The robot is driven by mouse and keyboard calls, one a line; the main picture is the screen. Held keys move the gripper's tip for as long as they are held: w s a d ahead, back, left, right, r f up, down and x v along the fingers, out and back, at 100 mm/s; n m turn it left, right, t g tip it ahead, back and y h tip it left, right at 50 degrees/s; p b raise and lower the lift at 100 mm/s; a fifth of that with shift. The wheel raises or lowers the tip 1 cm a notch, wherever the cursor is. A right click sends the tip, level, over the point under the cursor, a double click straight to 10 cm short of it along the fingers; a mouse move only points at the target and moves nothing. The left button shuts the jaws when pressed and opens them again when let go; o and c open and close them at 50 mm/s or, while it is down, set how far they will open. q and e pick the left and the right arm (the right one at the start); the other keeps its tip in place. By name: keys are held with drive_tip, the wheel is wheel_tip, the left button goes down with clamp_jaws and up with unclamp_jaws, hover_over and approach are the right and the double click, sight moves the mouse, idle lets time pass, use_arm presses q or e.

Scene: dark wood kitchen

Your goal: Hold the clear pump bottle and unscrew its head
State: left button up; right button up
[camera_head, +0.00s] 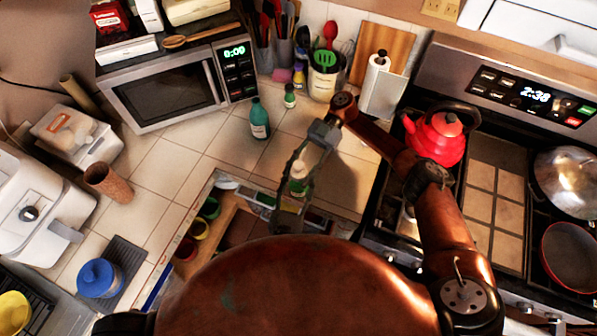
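A small clear bottle with a pale head (298,171) and a yellow-green band shows near the counter's front edge, and it looks like the pump bottle. My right gripper (293,205) reaches down from above with its two fingers apart, one on each side of the bottle. The fingers hide part of the bottle's body. I cannot tell whether they touch it, or whether it stands on a surface or is held. My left gripper is not in view.
A teal bottle (260,119) and a smaller green-and-white bottle (290,96) stand behind on the tiled counter. A utensil crock (323,82) and a paper towel roll (378,84) are at the back. A red kettle (437,136) sits on the stove at right. An open drawer (227,232) holds bowls.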

drive_tip(key=shift+o, duration=1.1)
drive_tip(key=shift+v, duration=3)
drive_tip(key=shift+s+a+f+m+t+y, duration=0.2)
drive_tip(key=shift+s+a+m+t+y, duration=0.5)
drive_tip(key=shift+m+t, duration=0.45)
drive_tip(key=shift+s+a+f+m+t+y, duration=0.25)
drive_tip(key=shift+s+a+m+t+y, duration=0.3)
drive_tip(key=shift+s+m+t+y, duration=0.55)
drive_tip(key=shift+s+a+f+m+t+y, duration=0.2)
drive_tip(key=shift+s+a+m+t+y, duration=0.4)
drive_tip(key=shift+m+t, duration=0.55)
drive_tip(key=shift+w, duration=0.1)
